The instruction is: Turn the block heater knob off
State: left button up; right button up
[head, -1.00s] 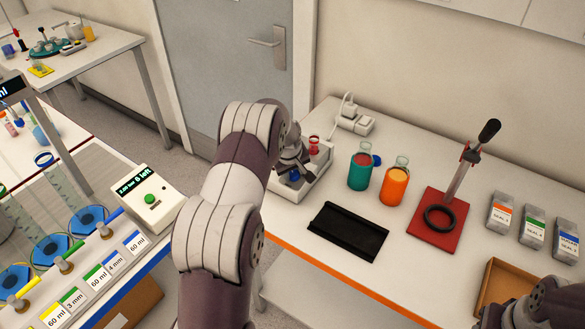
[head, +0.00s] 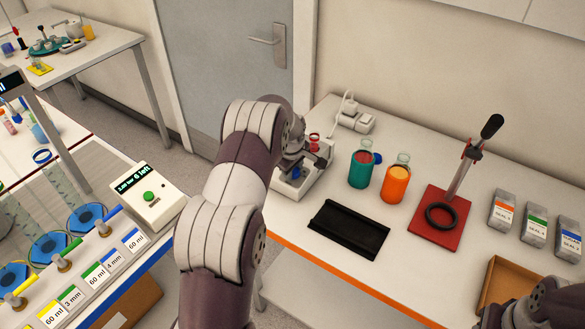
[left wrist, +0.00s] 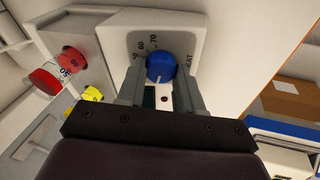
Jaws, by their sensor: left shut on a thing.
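The block heater (head: 312,178) is a small white unit at the left end of the white bench, partly hidden by my left arm. Its blue knob (left wrist: 160,68) shows in the left wrist view on a face marked 60, 70 and HEAT. A pale pointer line on the knob points down and slightly left in that view. My left gripper (left wrist: 160,85) has a finger on either side of the knob and is shut on it. In the head view the left gripper (head: 297,162) is at the heater, with the knob mostly covered. The right gripper's fingers do not show.
On the bench are a black tray (head: 348,230), a green bottle (head: 362,170), an orange bottle (head: 395,184) and a red-based stand (head: 438,225). A dispenser (head: 155,200) stands left of my arm.

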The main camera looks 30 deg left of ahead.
pick_arm(q)
jog(key=o, duration=1)
jog(key=shift+r, duration=0.1)
jog(key=shift+o, duration=0.2)
jog(key=shift+d, duration=0.1)
jog(key=b+v, duration=0.2)
jog(key=v, duration=1)
jog(key=shift+s+r+b, duration=0.15)
jog(key=shift+r+b, duration=0.2)
jog(key=shift+b, duration=0.05)
